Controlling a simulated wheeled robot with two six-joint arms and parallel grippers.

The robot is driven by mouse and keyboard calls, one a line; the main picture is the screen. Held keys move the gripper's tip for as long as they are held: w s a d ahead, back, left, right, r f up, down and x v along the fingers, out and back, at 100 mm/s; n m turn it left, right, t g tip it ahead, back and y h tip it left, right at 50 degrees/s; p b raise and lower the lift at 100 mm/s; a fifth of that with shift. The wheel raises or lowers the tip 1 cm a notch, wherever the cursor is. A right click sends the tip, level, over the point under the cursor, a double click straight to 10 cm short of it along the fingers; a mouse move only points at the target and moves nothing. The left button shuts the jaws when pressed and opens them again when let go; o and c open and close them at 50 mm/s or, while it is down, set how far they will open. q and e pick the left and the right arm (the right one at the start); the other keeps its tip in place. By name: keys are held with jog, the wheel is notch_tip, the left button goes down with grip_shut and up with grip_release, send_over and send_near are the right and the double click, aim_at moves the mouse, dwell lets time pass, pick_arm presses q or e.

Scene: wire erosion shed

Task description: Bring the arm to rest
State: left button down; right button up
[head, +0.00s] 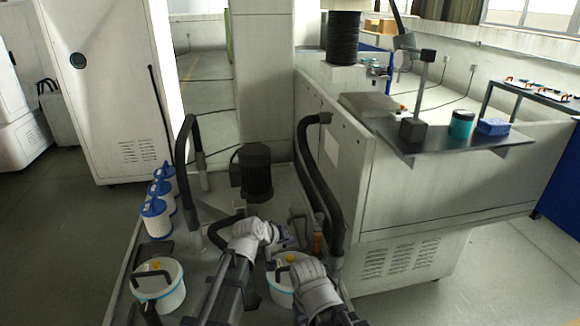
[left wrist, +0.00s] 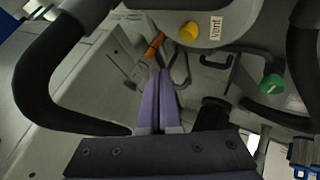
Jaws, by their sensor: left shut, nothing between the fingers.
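My left gripper (head: 286,239) is at the lower middle of the head view, above the filter unit's deck. Its purple fingers (left wrist: 160,98) are pressed together in the left wrist view, with nothing between them. An orange handle (left wrist: 154,46) and a yellow knob (left wrist: 188,31) beside a "VENT" label (left wrist: 216,27) lie beyond the fingertips, apart from them as far as I can tell. White links of my other arm show at the bottom of the head view; its gripper fingers do not show.
Black hoses (head: 322,185) arch close by on the right. A black motor (head: 254,172) stands behind the gripper. White lidded canisters stand at left (head: 158,296) and partly behind my arms (head: 282,292). Blue-topped filters (head: 156,217) line the left edge. A side shelf (head: 448,140) juts out right.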

pick_arm(q)
jog(key=s+a+m+g+y+p, duration=0.2)
jog(key=s+g+y+p, duration=0.1)
jog(key=s, duration=0.9)
jog(key=s+a+r+m+g+y+p, duration=0.1)
jog(key=s+a+m+g+y+p, duration=0.2)
jog(key=s, duration=1)
jog(key=shift+s+a+g+y+p, duration=0.3)
jog(key=shift+g+y+p, duration=0.15)
jog(key=shift+g, duration=0.35)
pick_arm(e)
notch_tip(320, 180, up, 7)
jog(key=shift+r, duration=0.15)
jog(key=shift+a, duration=0.1)
